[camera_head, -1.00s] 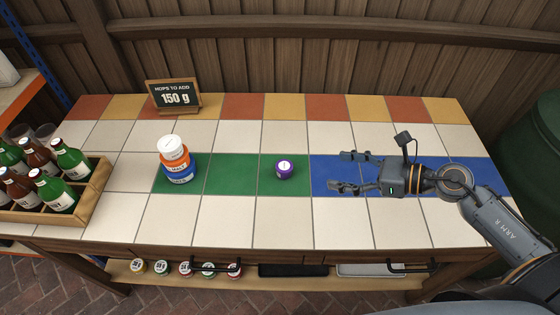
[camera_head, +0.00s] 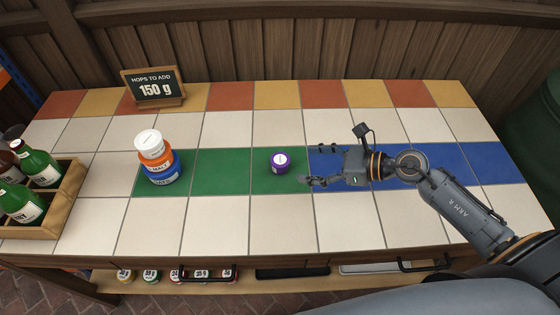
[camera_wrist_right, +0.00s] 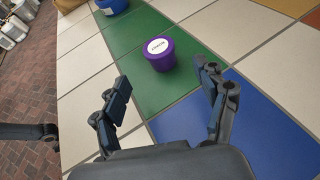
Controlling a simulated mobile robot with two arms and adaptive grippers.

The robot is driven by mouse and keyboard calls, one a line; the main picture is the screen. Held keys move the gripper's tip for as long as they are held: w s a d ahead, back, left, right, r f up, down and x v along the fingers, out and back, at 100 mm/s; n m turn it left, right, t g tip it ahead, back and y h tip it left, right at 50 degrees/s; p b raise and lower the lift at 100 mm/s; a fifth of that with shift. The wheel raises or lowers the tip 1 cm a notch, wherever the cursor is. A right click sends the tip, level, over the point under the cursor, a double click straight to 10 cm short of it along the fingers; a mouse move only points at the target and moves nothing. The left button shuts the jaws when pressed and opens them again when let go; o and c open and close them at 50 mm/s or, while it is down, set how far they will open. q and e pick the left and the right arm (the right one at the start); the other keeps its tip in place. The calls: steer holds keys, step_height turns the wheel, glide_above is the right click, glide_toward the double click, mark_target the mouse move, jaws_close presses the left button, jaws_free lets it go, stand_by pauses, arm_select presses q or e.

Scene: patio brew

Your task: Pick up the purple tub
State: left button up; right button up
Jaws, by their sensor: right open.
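The purple tub (camera_head: 279,163), with a white label on its lid, stands upright on a green tile near the blue tiles. My right gripper (camera_head: 312,166) is open and empty just to the right of the tub in the head view, its fingers pointing toward it. In the right wrist view the tub (camera_wrist_right: 160,54) lies ahead, beyond and between the two open fingertips (camera_wrist_right: 165,85), not touching either. My left gripper is in neither view.
A stack of tubs, white on orange on blue (camera_head: 161,172), stands on the green tiles to the left. A wooden crate of bottles (camera_head: 62,207) is at the far left. A sign reading 150 g (camera_head: 154,88) stands at the back. The tiles in front of the tub are clear.

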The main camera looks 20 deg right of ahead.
mark_target(283, 160)
steer(key=x, duration=0.3)
steer(key=shift+w+a, duration=0.1)
steer(key=shift+w, duration=0.05)
steer(key=x, duration=0.2)
steer(key=r+p+x, duration=0.1)
steer(key=x, duration=0.1)
steer(key=shift+w+a+f+p, duration=0.2)
steer(key=shift+w+a+p, duration=0.15)
steer(key=shift+a, duration=0.1)
steer(key=shift+w+a+f, duration=0.1)
steer(key=shift+a+f, duration=0.05)
steer(key=shift+a, duration=0.05)
steer(key=shift+d, duration=0.1)
steer(key=c, duration=1.3)
steer(key=shift+c, duration=0.2)
